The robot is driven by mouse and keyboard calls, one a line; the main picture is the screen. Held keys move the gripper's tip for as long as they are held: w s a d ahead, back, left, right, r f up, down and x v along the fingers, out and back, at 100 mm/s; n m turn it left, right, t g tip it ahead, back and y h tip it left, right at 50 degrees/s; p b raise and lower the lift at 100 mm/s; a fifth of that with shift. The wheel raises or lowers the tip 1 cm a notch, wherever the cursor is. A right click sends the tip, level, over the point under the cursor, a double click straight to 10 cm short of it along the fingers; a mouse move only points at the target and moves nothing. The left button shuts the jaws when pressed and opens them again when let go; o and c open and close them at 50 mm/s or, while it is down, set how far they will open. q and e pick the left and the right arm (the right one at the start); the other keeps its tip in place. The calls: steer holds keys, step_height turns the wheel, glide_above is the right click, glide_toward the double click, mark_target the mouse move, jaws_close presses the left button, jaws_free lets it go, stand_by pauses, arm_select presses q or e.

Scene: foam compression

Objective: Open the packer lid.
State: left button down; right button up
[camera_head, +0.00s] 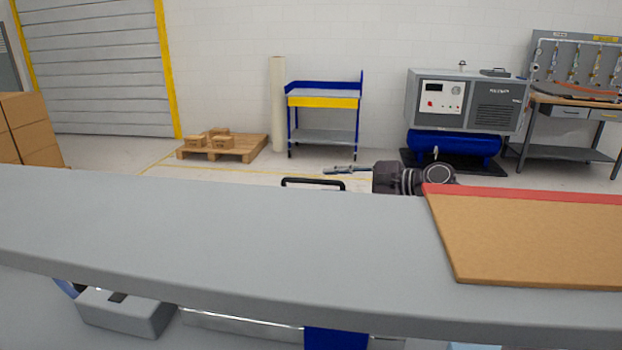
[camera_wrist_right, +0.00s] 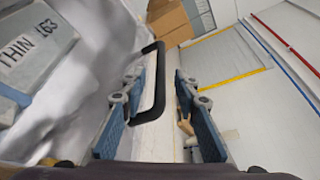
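A broad grey slab (camera_head: 220,225), which looks like the packer lid, crosses the head view and hides much of what lies below. A black handle (camera_head: 313,183) stands at its far edge; it also shows in the wrist view (camera_wrist_right: 160,85). My right gripper (camera_head: 335,171) is just beyond that edge, pointing left near the handle. In the wrist view, the fingers of my right gripper (camera_wrist_right: 160,110) are spread apart, with the handle bar in the gap between them, nearer the left finger. No grip on it shows. My left gripper is not in view.
A brown board with a red edge (camera_head: 540,240) lies at the slab's right. A grey block (camera_head: 125,310) shows below the slab. A lettered grey block (camera_wrist_right: 35,50) lies left in the wrist view. A compressor (camera_head: 465,110) and blue cart (camera_head: 323,105) stand far back.

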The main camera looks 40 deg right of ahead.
mark_target(318, 181)
steer(key=p+x, duration=0.2)
steer(key=x, duration=0.3)
steer(key=shift+w+r, duration=0.15)
steer(key=shift+p+x, duration=0.3)
steer(key=shift+x, duration=0.55)
steer(key=shift+a, duration=0.1)
steer(key=shift+c, duration=0.7)
jaws_close()
